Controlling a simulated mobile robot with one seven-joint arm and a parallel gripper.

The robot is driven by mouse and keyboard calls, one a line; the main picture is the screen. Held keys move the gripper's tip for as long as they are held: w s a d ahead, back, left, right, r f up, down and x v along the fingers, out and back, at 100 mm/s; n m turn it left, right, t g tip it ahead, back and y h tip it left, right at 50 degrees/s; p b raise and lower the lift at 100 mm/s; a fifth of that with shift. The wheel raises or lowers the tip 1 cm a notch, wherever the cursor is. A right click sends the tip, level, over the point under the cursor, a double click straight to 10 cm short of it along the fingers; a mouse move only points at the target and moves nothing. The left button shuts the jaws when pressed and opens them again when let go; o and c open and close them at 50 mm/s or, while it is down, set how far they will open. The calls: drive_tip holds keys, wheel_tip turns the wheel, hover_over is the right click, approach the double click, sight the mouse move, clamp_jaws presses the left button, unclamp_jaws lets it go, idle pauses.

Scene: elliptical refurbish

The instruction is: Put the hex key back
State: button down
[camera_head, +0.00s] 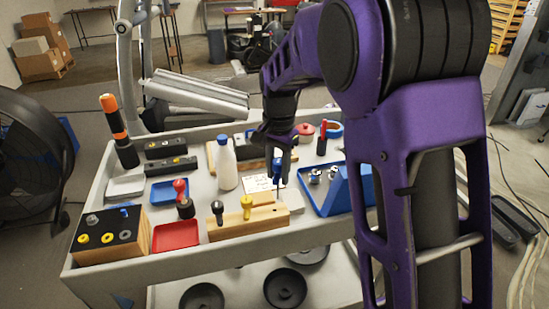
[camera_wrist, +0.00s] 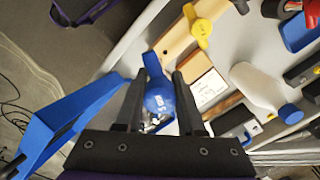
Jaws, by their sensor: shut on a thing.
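My gripper (camera_head: 279,150) points down over the cart top, right of the white bottle. It is shut on the blue-handled hex key (camera_head: 277,170), whose thin dark shaft points down. In the wrist view the rounded blue handle (camera_wrist: 159,98) sits between the two black fingers (camera_wrist: 161,82). The wooden block holder (camera_head: 262,223) is below and in front, with a yellow-handled key (camera_head: 247,206) and a black-handled key (camera_head: 217,209) upright in it. The shaft shows above the block's right end. I cannot tell whether its tip touches or enters the block.
A white bottle (camera_head: 226,165) stands left of my gripper. A blue tray (camera_head: 316,204) with small metal parts and an upright blue piece (camera_head: 352,189) is to the right. A red tray (camera_head: 175,236) and a black-topped wooden box (camera_head: 112,246) are on the left. A white card (camera_head: 257,184) lies behind the block.

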drive_tip(key=shift+w+a+r+m, duration=0.35)
drive_tip(key=shift+w+r, duration=0.1)
drive_tip(key=shift+w, duration=0.1)
drive_tip(key=shift+s+f+b, duration=0.1)
drive_tip(key=shift+f+b, duration=0.45)
drive_tip(key=shift+b, duration=0.1)
wheel_tip(320, 180, down, 4)
drive_tip(key=b, duration=0.3)
drive_tip(key=shift+a+r, duration=0.1)
drive_tip(key=shift+s, duration=0.1)
wheel_tip(320, 180, down, 4)
drive_tip(key=shift+b, duration=0.85)
idle(0.4)
